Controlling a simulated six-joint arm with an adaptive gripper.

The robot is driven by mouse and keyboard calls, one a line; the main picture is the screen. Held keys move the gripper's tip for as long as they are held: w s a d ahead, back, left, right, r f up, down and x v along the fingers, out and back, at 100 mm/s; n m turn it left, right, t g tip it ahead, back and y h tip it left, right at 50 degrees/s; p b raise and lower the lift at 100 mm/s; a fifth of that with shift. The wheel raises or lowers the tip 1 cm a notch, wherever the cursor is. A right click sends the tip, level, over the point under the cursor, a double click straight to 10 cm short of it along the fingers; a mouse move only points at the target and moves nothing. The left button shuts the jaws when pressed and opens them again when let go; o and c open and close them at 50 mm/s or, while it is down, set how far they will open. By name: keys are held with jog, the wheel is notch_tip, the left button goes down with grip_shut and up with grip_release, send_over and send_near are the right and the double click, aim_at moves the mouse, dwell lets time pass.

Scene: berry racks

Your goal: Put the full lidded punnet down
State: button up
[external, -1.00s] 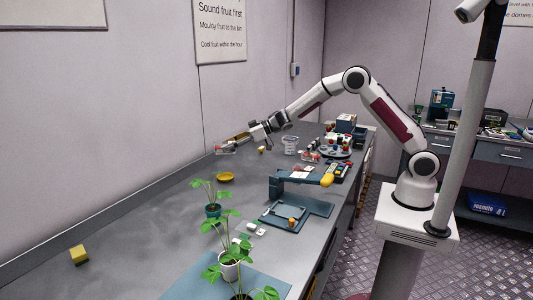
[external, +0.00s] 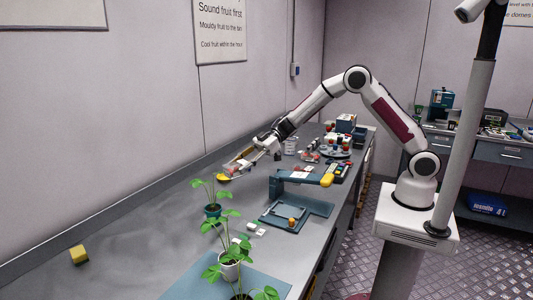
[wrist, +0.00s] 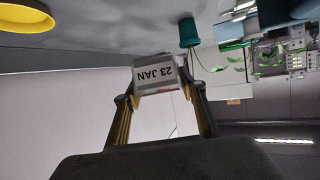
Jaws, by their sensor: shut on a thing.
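In the external view the punnet (external: 234,167) shows small and pale at the gripper's tip, over the far part of the grey bench (external: 150,225), close to the yellow dish. Its contents are hardly visible; a little red shows at its edge. I cannot tell its exact height above the bench.
Potted plants (external: 213,210) stand nearer the camera. A blue stand with a scale-like plate (external: 285,215) is to the right. The left bench is largely clear.

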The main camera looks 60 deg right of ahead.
jog(key=shift+f, duration=3.1)
jog(key=shift+f, duration=1.85)
jog(key=shift+f, duration=0.2)
jog(key=o, duration=1.2)
jog(key=shift+c, duration=0.2)
jog(key=shift+r, duration=0.15)
jog(key=shift+v, duration=6)
